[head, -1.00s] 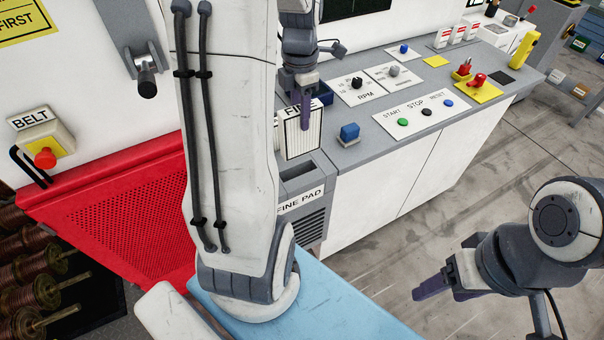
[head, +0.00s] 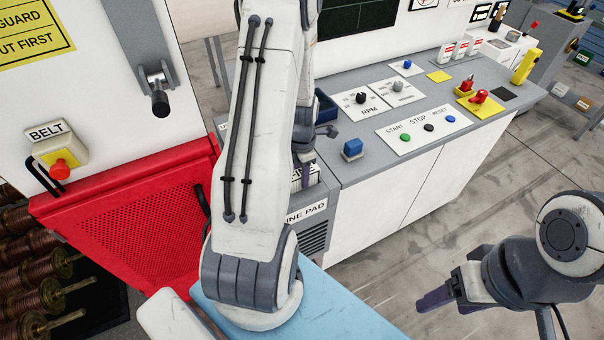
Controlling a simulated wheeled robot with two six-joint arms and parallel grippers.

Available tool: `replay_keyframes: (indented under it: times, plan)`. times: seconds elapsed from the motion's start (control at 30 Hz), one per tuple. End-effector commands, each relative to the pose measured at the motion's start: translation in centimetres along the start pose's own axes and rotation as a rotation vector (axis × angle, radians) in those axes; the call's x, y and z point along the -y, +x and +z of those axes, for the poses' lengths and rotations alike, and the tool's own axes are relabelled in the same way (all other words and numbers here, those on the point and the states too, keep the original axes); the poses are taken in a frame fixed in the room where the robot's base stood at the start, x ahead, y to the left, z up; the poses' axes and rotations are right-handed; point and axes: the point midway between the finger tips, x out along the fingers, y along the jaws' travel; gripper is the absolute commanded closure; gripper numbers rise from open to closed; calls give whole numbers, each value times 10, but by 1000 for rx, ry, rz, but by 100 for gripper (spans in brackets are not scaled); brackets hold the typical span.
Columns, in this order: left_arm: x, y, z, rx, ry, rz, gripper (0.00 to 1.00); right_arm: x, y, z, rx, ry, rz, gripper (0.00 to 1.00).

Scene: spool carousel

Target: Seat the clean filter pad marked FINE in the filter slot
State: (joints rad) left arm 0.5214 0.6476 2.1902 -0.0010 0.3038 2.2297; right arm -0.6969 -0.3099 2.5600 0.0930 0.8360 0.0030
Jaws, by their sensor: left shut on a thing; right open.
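The filter pad (head: 313,173) shows only as a small pleated edge beside my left arm, low at the housing labelled "...INE PAD" (head: 306,212). Its marking is not readable now. The filter slot is hidden by the pad and my arm, so I cannot tell how deep the pad sits. My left gripper (head: 303,168) is shut on the pad from above; its fingertips are mostly hidden behind the arm. My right gripper (head: 425,302) is open and empty, over the floor at the lower right.
The panel with START, STOP and RESET buttons (head: 429,128) lies further right. A red perforated guard (head: 140,235) is at the left.

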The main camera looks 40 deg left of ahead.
Motion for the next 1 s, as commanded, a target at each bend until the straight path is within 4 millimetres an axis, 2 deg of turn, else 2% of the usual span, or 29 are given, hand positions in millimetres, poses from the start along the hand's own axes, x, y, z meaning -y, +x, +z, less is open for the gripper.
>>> replay_keyframes:
  times: [0.33,0.37,0.4,0.43,0.83,1.0]
  plan:
    - [0,4,1,1,1,1,100,0,4,0,0,0,0,33]
    - [0,3,1,1,1,1,52,0,2,0,0,0,0,33]
    - [0,3,1,0,1,1,36,0,2,0,0,0,0,33]
    - [0,3,1,0,1,1,33,0,2,0,0,0,0,33]
    - [0,-3,1,2,1,3,33,0,1,0,0,0,0,33]
    - [-1,-26,1,5,1,6,33,-1,8,0,0,0,0,33]
